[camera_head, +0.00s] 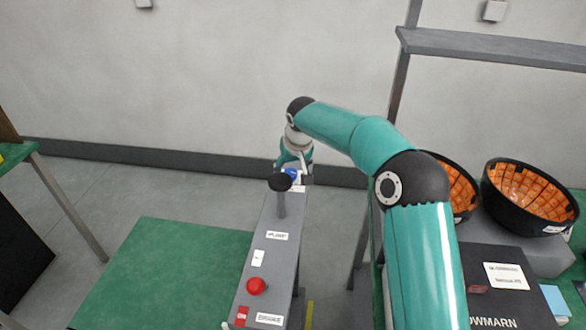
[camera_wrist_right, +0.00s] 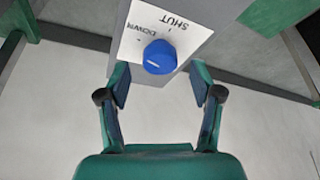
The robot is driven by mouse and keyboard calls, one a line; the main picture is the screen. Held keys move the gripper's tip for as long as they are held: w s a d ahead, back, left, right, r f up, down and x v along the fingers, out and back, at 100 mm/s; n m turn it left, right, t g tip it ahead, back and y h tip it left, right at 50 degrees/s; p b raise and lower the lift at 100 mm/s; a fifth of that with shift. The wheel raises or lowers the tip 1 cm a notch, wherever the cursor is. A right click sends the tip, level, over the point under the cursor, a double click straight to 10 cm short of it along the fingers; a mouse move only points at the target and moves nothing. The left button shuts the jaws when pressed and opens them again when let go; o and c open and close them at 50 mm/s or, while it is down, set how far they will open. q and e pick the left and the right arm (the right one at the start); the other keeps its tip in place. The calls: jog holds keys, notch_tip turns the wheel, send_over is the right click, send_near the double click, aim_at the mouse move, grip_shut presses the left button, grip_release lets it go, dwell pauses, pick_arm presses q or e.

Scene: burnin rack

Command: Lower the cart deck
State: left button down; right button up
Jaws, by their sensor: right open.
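A blue knob (camera_wrist_right: 160,57) sits on a white label reading DOWN and SHUT at the end of the grey control box. It also shows in the head view (camera_head: 291,173). A short white mark shows on the knob's near face; which word it points to I cannot tell. My right gripper (camera_wrist_right: 160,84) is open, its fingers on either side of the knob and slightly short of it, apart from it. It also shows in the head view (camera_head: 294,158) at the box's far end. The green cart deck (camera_head: 165,270) lies left of the box. My left gripper is not in view.
The grey box (camera_head: 268,248) also carries a black-topped post (camera_head: 280,183) and a red button (camera_head: 256,286). Orange-lined black bowls (camera_head: 524,195) and a black case (camera_head: 505,290) stand on the right, below a grey shelf (camera_head: 490,48). Open floor lies left.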

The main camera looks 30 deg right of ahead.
jog(key=shift+x, duration=1.05)
jog(key=c, duration=1.1)
jog(key=shift+d+r+n+y+p, duration=0.15)
jog(key=shift+n+y+p, duration=0.25)
jog(key=shift+n+p, duration=0.5)
jog(key=shift+n, duration=0.8)
jog(key=o, duration=1.1)
